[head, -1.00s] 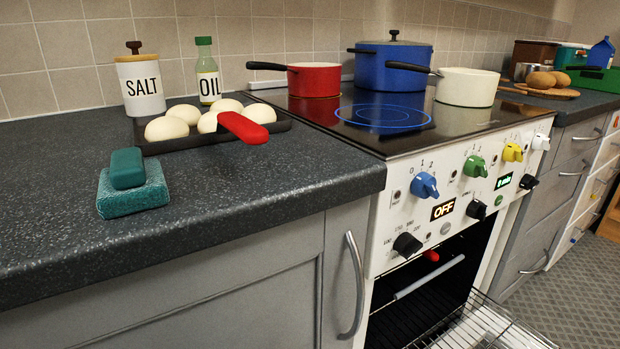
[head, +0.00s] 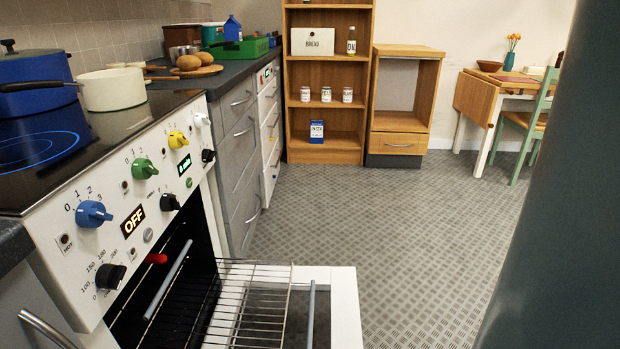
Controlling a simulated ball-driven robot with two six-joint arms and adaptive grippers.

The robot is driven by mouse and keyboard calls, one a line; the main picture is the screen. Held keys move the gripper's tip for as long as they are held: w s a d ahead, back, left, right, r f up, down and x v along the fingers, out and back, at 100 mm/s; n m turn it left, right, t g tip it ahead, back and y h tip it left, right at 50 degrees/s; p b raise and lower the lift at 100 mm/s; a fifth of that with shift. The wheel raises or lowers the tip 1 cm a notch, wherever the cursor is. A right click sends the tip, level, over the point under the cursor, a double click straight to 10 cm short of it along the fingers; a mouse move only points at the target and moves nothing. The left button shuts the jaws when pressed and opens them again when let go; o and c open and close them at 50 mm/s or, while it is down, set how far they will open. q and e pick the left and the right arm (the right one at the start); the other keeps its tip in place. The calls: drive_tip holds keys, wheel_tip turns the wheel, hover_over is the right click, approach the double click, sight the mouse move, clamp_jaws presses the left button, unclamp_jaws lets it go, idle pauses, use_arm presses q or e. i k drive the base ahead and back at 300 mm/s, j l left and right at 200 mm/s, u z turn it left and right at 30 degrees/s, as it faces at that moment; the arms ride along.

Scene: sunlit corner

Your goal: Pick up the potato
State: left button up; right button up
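Two brown potatoes, one at the left (head: 188,63) and one at the right (head: 209,58), sit close together on a round wooden board (head: 215,71). The board lies on the dark counter (head: 236,71) beyond the stove. Neither of my grippers shows in the head view.
The oven door (head: 345,315) hangs open with a wire rack (head: 250,300) pulled out, blocking floor in front of the stove. A white pot (head: 113,91) and a blue pot (head: 35,85) stand on the hob. A green crate (head: 245,48) is behind the board. The patterned floor (head: 370,220) is clear.

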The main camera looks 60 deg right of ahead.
sight(190, 63)
drive_tip(key=z, duration=1.7)
